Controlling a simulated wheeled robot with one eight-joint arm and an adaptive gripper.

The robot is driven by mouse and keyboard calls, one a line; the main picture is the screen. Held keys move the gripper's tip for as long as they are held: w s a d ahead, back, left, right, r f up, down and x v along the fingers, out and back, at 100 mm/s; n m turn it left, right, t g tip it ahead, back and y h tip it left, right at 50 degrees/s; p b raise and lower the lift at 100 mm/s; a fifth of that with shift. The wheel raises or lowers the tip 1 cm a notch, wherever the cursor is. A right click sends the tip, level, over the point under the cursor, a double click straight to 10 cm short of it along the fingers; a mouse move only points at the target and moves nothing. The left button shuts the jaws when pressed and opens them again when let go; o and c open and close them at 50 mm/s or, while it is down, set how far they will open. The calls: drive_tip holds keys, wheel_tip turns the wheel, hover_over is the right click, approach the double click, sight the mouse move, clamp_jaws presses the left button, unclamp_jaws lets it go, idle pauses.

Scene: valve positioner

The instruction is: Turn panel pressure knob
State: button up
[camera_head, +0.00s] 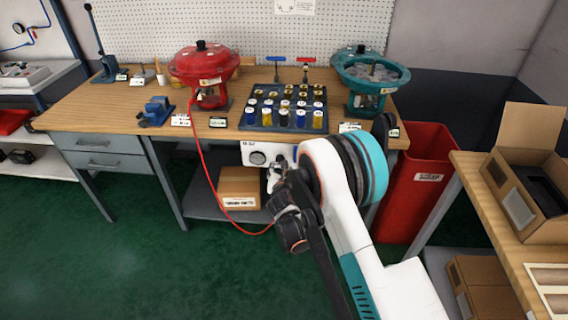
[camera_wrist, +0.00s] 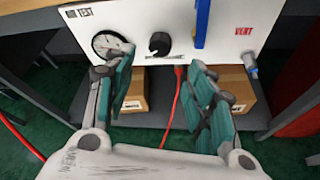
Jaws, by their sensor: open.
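The white panel (camera_wrist: 215,30) hangs under the workbench. In the wrist view it carries a black round knob (camera_wrist: 160,44) with a white pointer mark, a round gauge (camera_wrist: 112,44) to the knob's left, and a blue bar to its right. In the head view the panel's gauge (camera_head: 257,158) shows, but the knob is hidden behind my arm and gripper. My gripper (camera_wrist: 166,82) is open and empty, its two teal-padded fingers spread below the knob in the picture. The knob lies in the gap between them, with no visible contact. In the head view my gripper (camera_head: 274,178) is small and partly hidden by my arm.
The workbench (camera_head: 130,100) above holds a red pot-like device (camera_head: 203,65), a teal one (camera_head: 371,75) and a dark tray of bottles (camera_head: 264,128). A red hose (camera_head: 203,165) hangs down in front. A cardboard box (camera_head: 239,187) sits on the lower shelf. A red bin (camera_head: 415,190) stands right.

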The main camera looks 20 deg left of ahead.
sight(280, 159)
drive_tip(key=b+x, duration=0.3)
drive_tip(key=x, duration=0.7)
drive_tip(key=shift+w, duration=0.2)
drive_tip(key=shift+a+f, duration=0.1)
drive_tip(key=shift+f, duration=0.05)
drive_tip(key=shift+c, duration=0.6)
drive_tip(key=c, duration=0.9)
